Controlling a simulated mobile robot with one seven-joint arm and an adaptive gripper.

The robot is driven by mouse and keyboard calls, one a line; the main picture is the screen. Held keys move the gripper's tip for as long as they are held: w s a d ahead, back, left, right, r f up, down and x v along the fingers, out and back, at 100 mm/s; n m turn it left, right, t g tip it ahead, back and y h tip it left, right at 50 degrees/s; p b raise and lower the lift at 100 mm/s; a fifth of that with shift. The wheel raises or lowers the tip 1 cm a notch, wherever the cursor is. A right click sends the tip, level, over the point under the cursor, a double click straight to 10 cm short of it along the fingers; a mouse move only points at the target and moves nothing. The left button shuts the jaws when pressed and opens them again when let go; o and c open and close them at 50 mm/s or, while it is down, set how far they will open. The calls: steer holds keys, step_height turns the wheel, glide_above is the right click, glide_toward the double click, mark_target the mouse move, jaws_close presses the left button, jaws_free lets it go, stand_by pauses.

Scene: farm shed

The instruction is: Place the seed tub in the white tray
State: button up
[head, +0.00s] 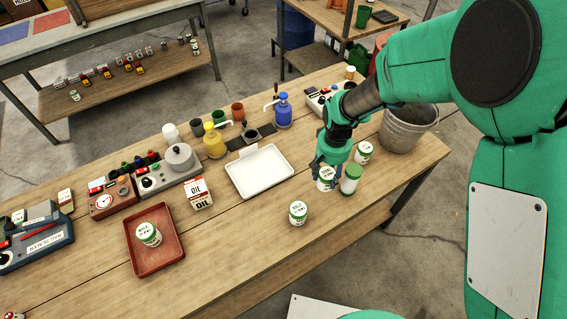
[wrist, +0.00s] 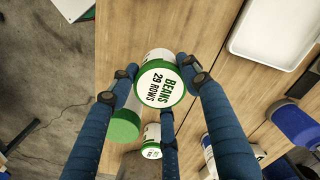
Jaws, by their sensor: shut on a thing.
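My gripper (head: 328,168) is shut on a white seed tub (head: 325,185) with a green-edged lid at the right part of the bench. In the wrist view the fingers surround this tub (wrist: 160,86), whose lid reads "BEANS 29 ROWS". I cannot tell whether it is clear of the bench top. The white tray (head: 259,171) lies empty to the left of my gripper; its corner shows at the upper right of the wrist view (wrist: 272,38). A plain green-lidded tub (head: 350,180) is close beside the held one, and it also shows in the wrist view (wrist: 123,126).
Similar tubs stand at front centre (head: 298,213), behind right (head: 364,152) and in a red tray (head: 134,261). An oil can (head: 198,193) is left of the white tray. Yellow (head: 214,142) and blue (head: 283,110) bottles stand behind it. A metal bucket (head: 408,130) is at the right.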

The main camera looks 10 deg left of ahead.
steer(key=s+a+p, duration=0.1)
steer(key=s+a, duration=0.3)
steer(key=a, duration=0.3)
steer(key=s+a+p, duration=0.1)
steer(key=s+a, duration=0.4)
steer(key=a, duration=0.3)
steer(key=shift+s+a+r+n, duration=0.25)
steer(key=shift+a+r+n, duration=0.05)
steer(key=shift+r, duration=0.05)
glide_above(259, 171)
steer(key=shift+d+f+b, duration=0.1)
steer(key=shift+f+b, duration=0.3)
steer(key=shift+f, duration=0.35)
steer(key=shift+f, duration=1.75)
steer(key=shift+f+b, duration=0.15)
steer(key=shift+b, duration=0.15)
steer(key=o, duration=1.2)
steer(key=shift+o, duration=0.2)
